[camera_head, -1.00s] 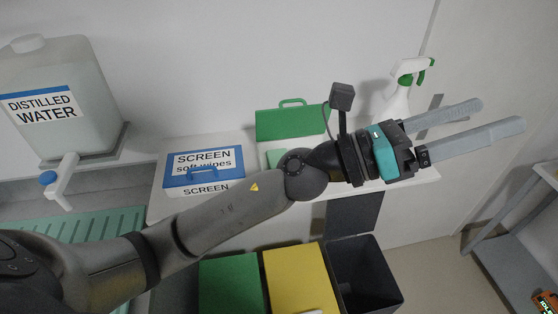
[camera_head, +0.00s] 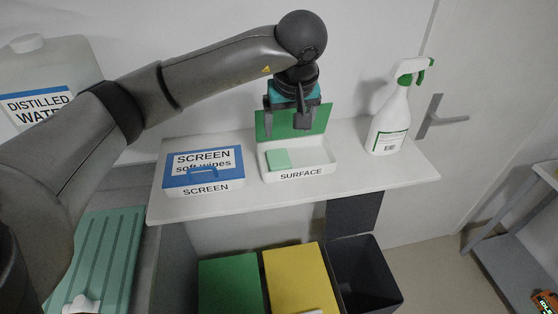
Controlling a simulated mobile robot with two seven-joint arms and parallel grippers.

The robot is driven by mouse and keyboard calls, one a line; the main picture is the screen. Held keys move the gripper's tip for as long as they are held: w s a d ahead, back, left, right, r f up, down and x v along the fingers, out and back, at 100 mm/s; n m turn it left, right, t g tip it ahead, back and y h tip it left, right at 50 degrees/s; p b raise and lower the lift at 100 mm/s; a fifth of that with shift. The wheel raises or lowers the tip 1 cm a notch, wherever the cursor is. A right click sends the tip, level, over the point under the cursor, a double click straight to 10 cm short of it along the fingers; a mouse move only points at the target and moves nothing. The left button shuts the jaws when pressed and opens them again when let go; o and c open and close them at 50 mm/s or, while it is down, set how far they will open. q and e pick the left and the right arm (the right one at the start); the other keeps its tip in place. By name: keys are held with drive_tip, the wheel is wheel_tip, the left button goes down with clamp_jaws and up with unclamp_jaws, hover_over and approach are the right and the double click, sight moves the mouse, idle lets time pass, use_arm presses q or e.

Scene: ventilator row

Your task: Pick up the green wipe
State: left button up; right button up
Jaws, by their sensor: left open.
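The green wipe (camera_head: 278,159) is a small pale green square lying in the left part of an open white box labelled SURFACE (camera_head: 302,174). The box's green lid (camera_head: 318,120) stands raised at its back. My left gripper (camera_head: 289,108) is open and empty, pointing down above the back of the box, in front of the lid. It is apart from the wipe; its fingers are partly hidden by the wrist and a dark block on it. My right gripper is out of view.
A closed blue-lidded SCREEN box (camera_head: 204,171) stands left of the SURFACE box on the white shelf (camera_head: 400,171). A spray bottle (camera_head: 390,125) stands to the right. Green (camera_head: 229,283), yellow (camera_head: 293,280) and black (camera_head: 364,275) bins are below. A distilled water container (camera_head: 45,75) is at left.

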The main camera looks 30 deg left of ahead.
use_arm(q)
drive_tip(key=a, duration=0.1)
drive_tip(key=p, duration=0.1)
hover_over(279, 158)
drive_tip(key=s+d, duration=0.1)
drive_tip(key=s, duration=0.1)
wheel_tip(279, 158, down, 9)
drive_tip(key=shift+w+d+r, duration=0.1)
drive_tip(key=shift+d, duration=0.05)
drive_tip(key=p+x, duration=0.1)
drive_tip(key=x, duration=0.3)
drive_tip(key=shift+p, duration=0.3)
drive_tip(key=shift+w+f, duration=0.15)
drive_tip(key=shift+f, duration=0.55)
drive_tip(key=c, duration=1.1)
drive_tip(key=shift+r, duration=0.2)
